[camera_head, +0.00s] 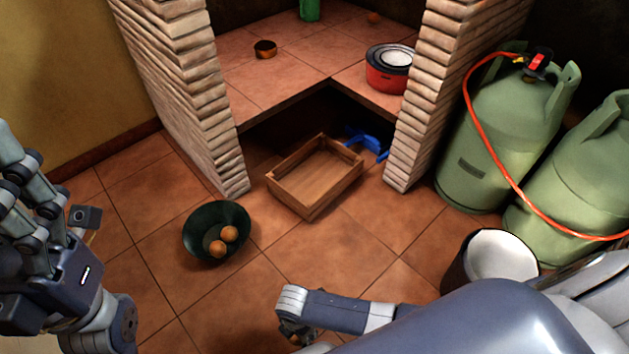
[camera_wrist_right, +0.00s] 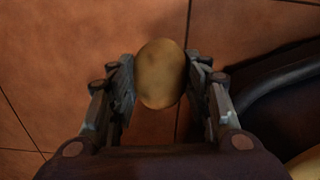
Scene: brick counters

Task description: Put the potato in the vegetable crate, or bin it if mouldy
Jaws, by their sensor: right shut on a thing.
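The potato (camera_wrist_right: 160,74) is tan-yellow and smooth, with no mould visible on the side facing the right wrist camera; its other side is hidden. My right gripper (camera_wrist_right: 161,80) is shut on it, one finger on each side, above the tiled floor. In the head view my right gripper (camera_head: 297,332) hangs at the bottom centre, partly cut off. The wooden crate (camera_head: 314,206) stands empty on the floor before the counter opening. A white-lined bin (camera_head: 497,258) stands at the right, partly behind my arm. My left gripper (camera_head: 30,175) is raised at the left edge, its opening unclear.
A dark green bowl (camera_head: 197,244) with two round tan-orange things stands left of the crate. A blue object (camera_head: 366,140) lies behind the crate. Brick pillars (camera_head: 208,125) flank the opening. Green gas cylinders (camera_head: 500,135) stand at the right.

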